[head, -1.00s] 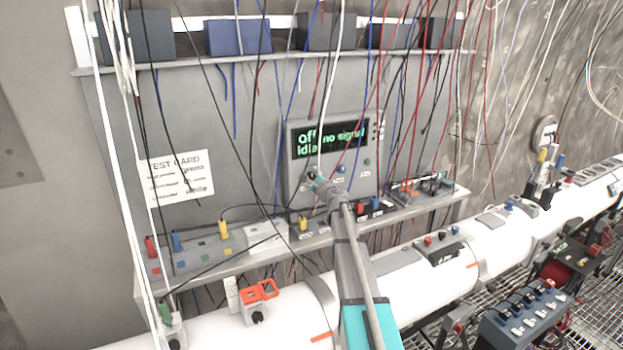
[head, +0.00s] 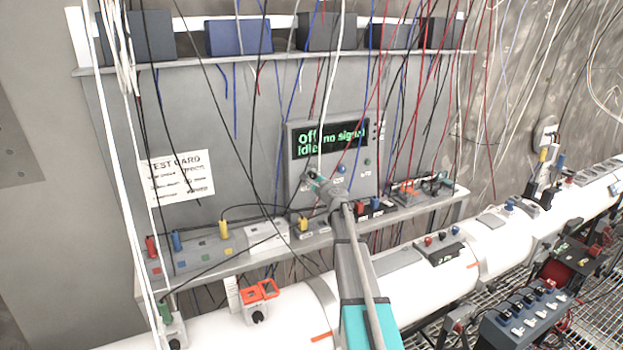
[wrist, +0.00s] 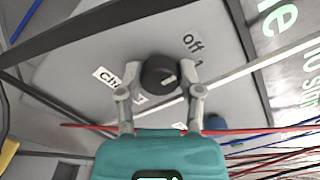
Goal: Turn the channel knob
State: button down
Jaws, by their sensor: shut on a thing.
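The channel knob (wrist: 159,75) is a dark round knob with a pale pointer line, on a grey panel in the wrist view. Labels reading "off" and what looks like "ch" stand beside it, partly covered. My gripper (wrist: 159,82) has one finger on each side of the knob and is shut on it. In the head view my gripper (head: 318,183) reaches the lower left of the grey instrument box (head: 358,182). The box's display (head: 331,139) reads "off", "no signal" and "idle" in green.
Loose cables (head: 255,100) hang in front of the panel and cross near my arm. A blue button (wrist: 216,122) is close to the right finger. A shelf of coloured plugs (head: 223,228) and a white pipe (head: 400,290) lie below. A test card (head: 178,178) hangs left.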

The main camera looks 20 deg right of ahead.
jog(key=m, duration=0.3)
jog(key=shift+m, duration=2.2)
jog(key=shift+c, duration=1.3)
grip_release()
